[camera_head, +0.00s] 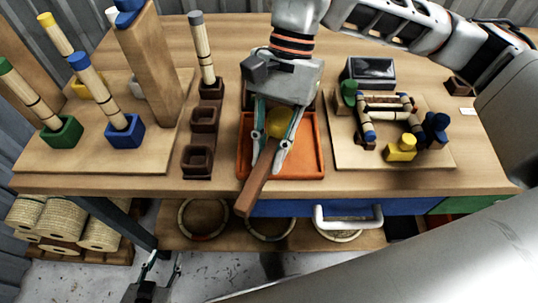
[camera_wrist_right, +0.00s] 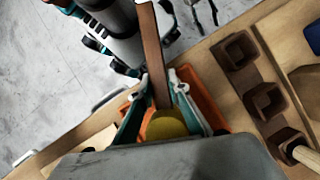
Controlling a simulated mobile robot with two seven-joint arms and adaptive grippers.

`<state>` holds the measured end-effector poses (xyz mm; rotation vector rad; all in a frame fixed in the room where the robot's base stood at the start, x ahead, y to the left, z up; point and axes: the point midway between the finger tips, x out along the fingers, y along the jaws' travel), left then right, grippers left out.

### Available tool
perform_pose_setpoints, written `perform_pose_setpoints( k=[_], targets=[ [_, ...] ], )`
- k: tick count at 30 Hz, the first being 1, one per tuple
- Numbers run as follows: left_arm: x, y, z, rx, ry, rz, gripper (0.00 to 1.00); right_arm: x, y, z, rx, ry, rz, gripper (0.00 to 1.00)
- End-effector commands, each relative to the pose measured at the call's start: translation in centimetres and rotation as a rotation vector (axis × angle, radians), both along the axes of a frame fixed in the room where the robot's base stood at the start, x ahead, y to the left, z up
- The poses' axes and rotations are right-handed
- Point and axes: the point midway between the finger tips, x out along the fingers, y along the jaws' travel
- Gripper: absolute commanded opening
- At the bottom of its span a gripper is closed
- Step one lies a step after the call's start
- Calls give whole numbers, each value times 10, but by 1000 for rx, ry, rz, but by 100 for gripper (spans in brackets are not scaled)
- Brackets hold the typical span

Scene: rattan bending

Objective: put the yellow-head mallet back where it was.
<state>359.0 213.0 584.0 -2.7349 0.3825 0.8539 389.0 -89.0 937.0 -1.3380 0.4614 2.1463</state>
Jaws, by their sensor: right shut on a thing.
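The mallet has a yellow head (camera_head: 280,123) and a brown wooden handle (camera_head: 257,188). My right gripper (camera_head: 268,165) points down over the orange tray (camera_head: 312,168) and is shut on the mallet, with its fingers on both sides. The handle sticks out over the tray's front edge. Whether the mallet touches the tray cannot be told. In the right wrist view, the yellow head (camera_wrist_right: 167,125) sits between the fingers and the handle (camera_wrist_right: 152,55) runs up the picture. My left gripper (camera_head: 164,258) is open and empty, low in front of the table.
Left of the tray is a row of dark square holders (camera_head: 197,160), one with a grey-tipped rattan stick (camera_head: 201,50). Right is a board (camera_head: 348,155) with a rattan frame and coloured blocks. A black box (camera_head: 370,72) stands behind. A blue drawer (camera_head: 290,208) is below the tabletop.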

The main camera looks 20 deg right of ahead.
Motion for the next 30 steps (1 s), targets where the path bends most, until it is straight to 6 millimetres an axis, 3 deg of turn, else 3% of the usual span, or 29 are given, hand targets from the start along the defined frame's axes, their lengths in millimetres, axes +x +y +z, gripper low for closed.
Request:
perform_pose_setpoints(
  k=[3, 15, 16, 17, 30],
  targets=[
    [-1, 0, -2, 1, 2, -1, 40, 0, 0, -15, 1, 2, 0, 0],
    [-2, 0, -4, 2, 5, -1, 40, 0, 0, -20, 1, 1, 0, 0],
    [-2, 0, -3, 2, 4, -1, 40, 0, 0, -20, 0, 0, -1, 24],
    [-2, 0, -3, 2, 4, -1, 40, 0, 0, -19, 0, 0, -1, 32],
    [0, 0, 1, 2, -1, 0, 40, 1, -1, -14, 0, -2, -2, 33]
  ],
)
